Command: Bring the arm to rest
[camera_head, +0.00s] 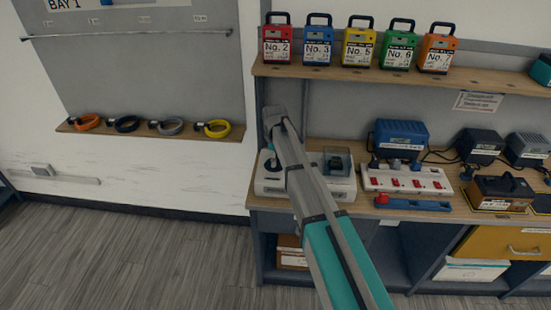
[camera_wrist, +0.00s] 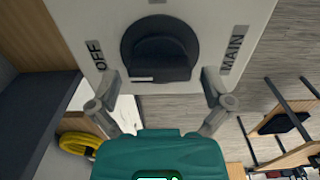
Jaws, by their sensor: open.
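My arm (camera_head: 318,195) reaches up and away from the lower right in the head view, its far end over the left end of the workbench (camera_head: 410,208). I cannot make out the fingers there. In the wrist view my gripper (camera_wrist: 161,84) is open, its two grey fingers wide apart with nothing held between them. A black rotary switch (camera_wrist: 160,47) on a white panel (camera_wrist: 205,12) lies just ahead, between and beyond the fingers. The panel reads OFF on the left and MAIN on the right. I cannot tell whether the fingers touch it.
Several numbered lock boxes stand on the upper shelf (camera_head: 300,73). The bench holds a white device with a dark knob (camera_head: 269,177), a power strip (camera_head: 405,181) and blue charger (camera_head: 400,138). Coiled cables lie on the wall ledge (camera_head: 150,131). The floor (camera_head: 120,255) at left is clear.

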